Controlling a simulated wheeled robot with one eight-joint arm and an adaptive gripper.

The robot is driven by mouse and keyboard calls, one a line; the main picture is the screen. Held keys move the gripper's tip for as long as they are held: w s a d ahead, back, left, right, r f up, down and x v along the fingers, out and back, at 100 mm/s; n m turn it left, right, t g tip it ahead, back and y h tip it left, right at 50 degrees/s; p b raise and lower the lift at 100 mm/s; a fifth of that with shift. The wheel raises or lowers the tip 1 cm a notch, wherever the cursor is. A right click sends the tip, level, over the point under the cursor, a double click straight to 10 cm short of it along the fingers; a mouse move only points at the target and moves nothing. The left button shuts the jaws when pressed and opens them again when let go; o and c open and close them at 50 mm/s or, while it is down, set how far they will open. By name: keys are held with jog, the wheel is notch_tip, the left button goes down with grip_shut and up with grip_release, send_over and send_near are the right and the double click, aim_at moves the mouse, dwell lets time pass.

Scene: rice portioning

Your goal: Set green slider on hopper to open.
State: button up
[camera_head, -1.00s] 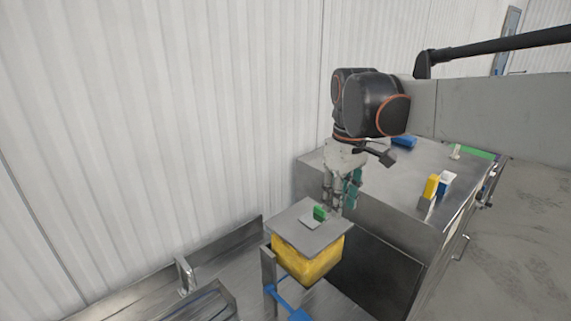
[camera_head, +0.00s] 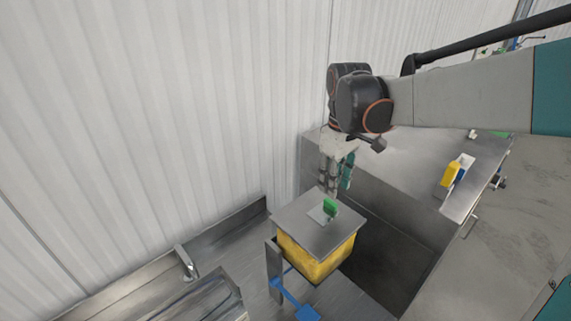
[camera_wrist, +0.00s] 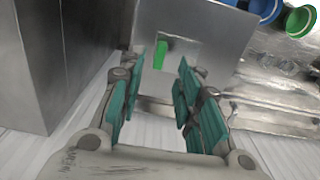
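The hopper is a yellow box (camera_head: 318,262) with a flat grey metal top (camera_head: 300,233), held on a metal stand. The green slider (camera_head: 330,207) stands up from a light plate on that top. In the wrist view the slider (camera_wrist: 160,54) shows just beyond and between the finger pads, nearer the left one. My gripper (camera_head: 338,188) is at the far edge of the hopper top, pointing down toward it. In the wrist view my gripper (camera_wrist: 156,92) is open, with its teal fingers apart and nothing between them.
A metal cabinet (camera_head: 405,165) stands behind and right of the hopper, with a yellow block (camera_head: 450,174) and a white piece on it. A blue part (camera_head: 307,312) sits low below the hopper. A sink tap (camera_head: 187,262) is at left. Blue and green round containers (camera_wrist: 299,20) show in the wrist view.

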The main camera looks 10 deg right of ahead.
aim_at(332, 203)
jog(key=shift+f, duration=3.1)
grip_shut()
